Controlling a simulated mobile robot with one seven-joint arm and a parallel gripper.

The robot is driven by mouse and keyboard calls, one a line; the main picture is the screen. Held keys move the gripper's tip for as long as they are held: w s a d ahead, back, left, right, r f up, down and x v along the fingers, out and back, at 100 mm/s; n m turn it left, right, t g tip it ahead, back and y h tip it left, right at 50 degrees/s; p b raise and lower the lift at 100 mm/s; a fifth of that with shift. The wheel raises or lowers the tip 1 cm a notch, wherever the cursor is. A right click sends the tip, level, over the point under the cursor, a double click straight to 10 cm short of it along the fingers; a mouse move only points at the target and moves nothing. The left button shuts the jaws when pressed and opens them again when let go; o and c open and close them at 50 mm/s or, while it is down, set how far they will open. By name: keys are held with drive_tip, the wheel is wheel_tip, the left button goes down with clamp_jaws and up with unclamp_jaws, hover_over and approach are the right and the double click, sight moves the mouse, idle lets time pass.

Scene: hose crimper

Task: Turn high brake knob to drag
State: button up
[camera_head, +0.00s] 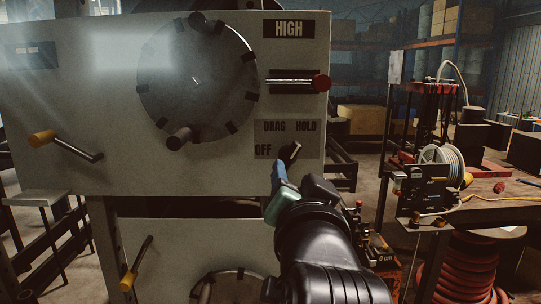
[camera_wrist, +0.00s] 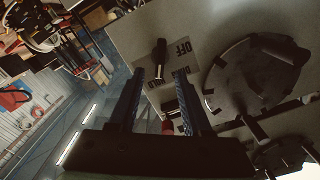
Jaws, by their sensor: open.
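The brake knob (camera_head: 290,152) is a small dark lever on the grey panel's label plate (camera_head: 267,152), marked DRAG, HOLD and OFF. Its visible end points up and right, towards the HOLD side. My gripper (camera_head: 279,167) is just below the knob, in front of the panel's lower right corner. In the wrist view, my gripper (camera_wrist: 160,78) is open and empty. The knob (camera_wrist: 161,53) appears beyond and roughly between its fingertips. I cannot tell the exact gap. The OFF marking (camera_wrist: 184,47) is beside it.
A large dark wheel (camera_head: 197,77) and a red-ended lever (camera_head: 320,83) sit on the same panel. A white hose reel (camera_head: 441,165) and a workbench (camera_head: 497,188) stand at right, apart from the panel.

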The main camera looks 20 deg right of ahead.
sight(290, 161)
drive_tip(key=p+x, duration=0.2)
drive_tip(key=x, duration=0.5)
clamp_jaws()
idle(0.3)
